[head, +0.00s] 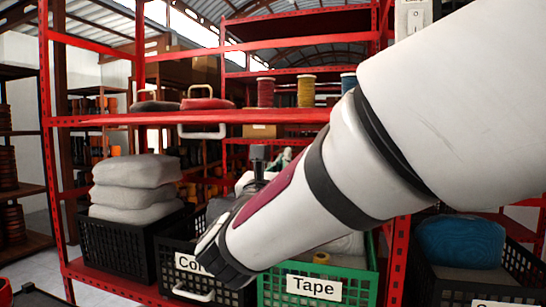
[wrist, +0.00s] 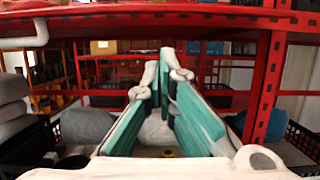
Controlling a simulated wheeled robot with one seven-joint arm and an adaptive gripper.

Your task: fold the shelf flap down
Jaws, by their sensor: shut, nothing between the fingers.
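A red shelf board (head: 105,120) runs across the rack, with a white bar handle (head: 202,134) hanging from its front edge. I cannot tell for certain which part of it is the flap. In the wrist view the board's red underside (wrist: 150,22) spans the top, and the white handle (wrist: 38,38) is at the upper left, apart from my fingers. My gripper (wrist: 166,72) is shut and empty, its teal fingers pointing into the rack below the board. In the head view my arm hides most of the gripper and part of the board.
Black crates (head: 118,250) and a green crate labelled Tape (head: 318,285) stand on the lower shelf. Grey sacks (head: 135,185) are stacked at the left. Thread spools (head: 306,91) stand above the board. A red rack post (wrist: 268,85) rises right of my fingers.

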